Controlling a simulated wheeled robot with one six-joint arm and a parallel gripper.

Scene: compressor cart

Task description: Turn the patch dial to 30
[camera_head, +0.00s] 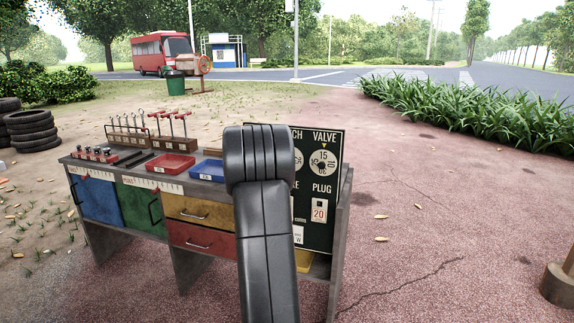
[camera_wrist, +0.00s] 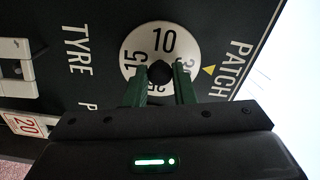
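In the wrist view the patch dial (camera_wrist: 163,38) is a white disc with black numbers and a black centre knob (camera_wrist: 160,73). The picture is turned, with 10 at the top and 15 at the left. A number that looks like 30, partly covered, faces the yellow pointer (camera_wrist: 208,71) beside the word PATCH. My gripper (camera_wrist: 160,79) has its green fingers on either side of the knob, seemingly touching it. The fingers cover part of the dial's lower numbers.
The valve dial (camera_head: 323,161) is on the same panel, above a plug card (camera_head: 319,211) marked 20. The cart carries a red tray (camera_head: 170,165), a blue tray (camera_head: 209,171) and upright tools. Open paving lies to the right.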

